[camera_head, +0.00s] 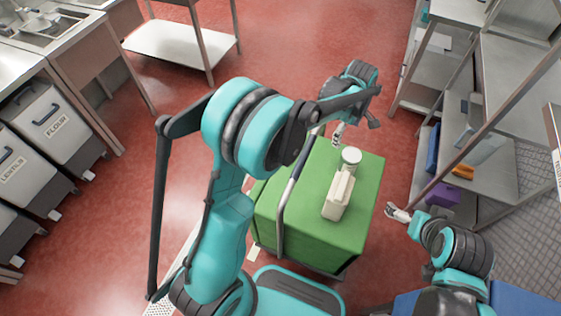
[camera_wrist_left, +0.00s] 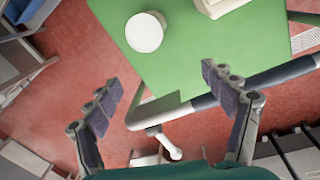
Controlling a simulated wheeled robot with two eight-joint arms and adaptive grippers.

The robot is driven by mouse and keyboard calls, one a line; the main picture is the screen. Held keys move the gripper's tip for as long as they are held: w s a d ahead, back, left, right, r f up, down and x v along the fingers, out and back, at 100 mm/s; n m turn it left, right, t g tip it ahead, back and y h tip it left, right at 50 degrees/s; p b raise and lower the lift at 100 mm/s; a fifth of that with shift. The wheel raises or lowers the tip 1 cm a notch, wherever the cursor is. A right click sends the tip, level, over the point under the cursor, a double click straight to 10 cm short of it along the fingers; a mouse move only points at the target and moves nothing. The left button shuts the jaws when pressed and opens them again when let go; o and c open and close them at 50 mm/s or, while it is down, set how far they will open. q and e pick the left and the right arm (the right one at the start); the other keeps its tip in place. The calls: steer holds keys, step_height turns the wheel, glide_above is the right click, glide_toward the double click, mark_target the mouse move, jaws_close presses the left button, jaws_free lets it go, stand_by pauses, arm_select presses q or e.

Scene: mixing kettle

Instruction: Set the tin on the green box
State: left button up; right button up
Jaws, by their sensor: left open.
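A small white round tin (camera_head: 351,156) stands upright on top of the green box (camera_head: 359,228), near its far edge. In the left wrist view the tin (camera_wrist_left: 145,32) shows its round lid, close to the edge of the green top. My left gripper (camera_head: 338,135) is just beyond the tin in the head view.
A cream container (camera_head: 338,195) stands on the green box beside the tin. A metal handle rail (camera_head: 284,205) runs along the box's left side. Metal shelves (camera_head: 490,150) with bins stand at right. Labelled bins (camera_head: 45,118) stand under a counter at left.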

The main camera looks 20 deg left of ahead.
arm_select(q)
steer(key=s+a+r+m+t, duration=0.2)
steer(key=s+a+r+m, duration=0.35)
steer(key=s, duration=0.35)
steer(key=s+a+r+m+t, duration=0.2)
steer(key=s+a+r+m, duration=0.3)
steer(key=s, duration=0.4)
steer(key=s+a+f+m+t, duration=0.1)
steer(key=s+a+m, duration=0.2)
steer(key=s, duration=0.4)
steer(key=shift+s+f+m+t, duration=0.25)
steer(key=shift+m+t, duration=0.1)
steer(key=shift+t, duration=0.05)
